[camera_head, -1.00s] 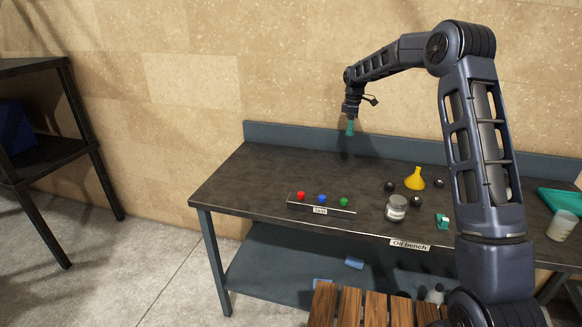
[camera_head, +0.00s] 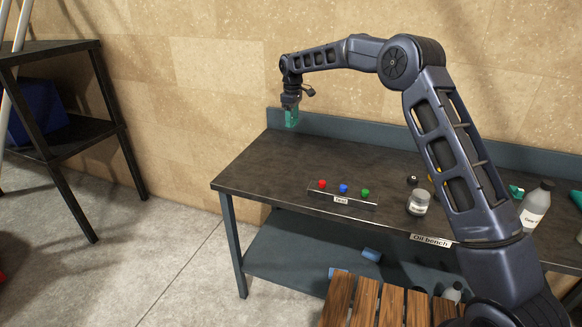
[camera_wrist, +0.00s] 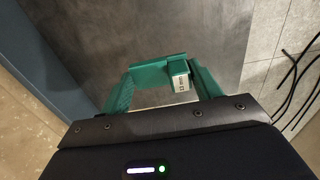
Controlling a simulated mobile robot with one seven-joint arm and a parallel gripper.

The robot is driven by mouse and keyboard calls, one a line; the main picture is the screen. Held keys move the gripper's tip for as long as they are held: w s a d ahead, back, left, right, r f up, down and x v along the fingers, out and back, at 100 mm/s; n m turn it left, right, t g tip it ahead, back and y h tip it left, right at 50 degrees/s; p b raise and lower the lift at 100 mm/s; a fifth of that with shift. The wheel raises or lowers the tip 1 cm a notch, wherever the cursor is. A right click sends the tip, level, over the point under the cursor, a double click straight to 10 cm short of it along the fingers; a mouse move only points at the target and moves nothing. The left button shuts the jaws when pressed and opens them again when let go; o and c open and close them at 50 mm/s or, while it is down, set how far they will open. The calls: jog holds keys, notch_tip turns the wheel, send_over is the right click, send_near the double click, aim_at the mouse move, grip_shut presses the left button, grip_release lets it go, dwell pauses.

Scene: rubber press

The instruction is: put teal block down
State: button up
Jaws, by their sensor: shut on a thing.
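The teal block (camera_wrist: 152,76) with a small white labelled part shows between the teal fingers of my gripper (camera_wrist: 163,90) in the wrist view. My gripper is shut on it. In the head view my gripper (camera_head: 291,124) hangs pointing down near the back left corner of the oil bench (camera_head: 262,165). Block and fingers blend into one teal shape there, so I cannot tell them apart. The dark bench top lies below; they look held above it, but the exact gap is unclear.
A strip with red (camera_head: 322,183), blue and green buttons stands at the bench front. A jar (camera_head: 418,202) and a labelled bottle (camera_head: 535,206) stand to the right. The bench top's left part is clear. A raised rail (camera_head: 340,126) runs along the back.

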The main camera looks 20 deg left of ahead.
aim_at(291, 166)
jog(key=shift+s+a+f, duration=0.15)
jog(key=shift+a+f, duration=0.05)
jog(key=shift+f, duration=0.15)
notch_tip(291, 166, down, 19)
jog(key=shift+f, duration=0.1)
dwell(0.3)
jog(key=shift+f, duration=0.15)
jog(key=o, duration=1.1)
jog(key=shift+c, duration=0.2)
notch_tip(291, 166, up, 12)
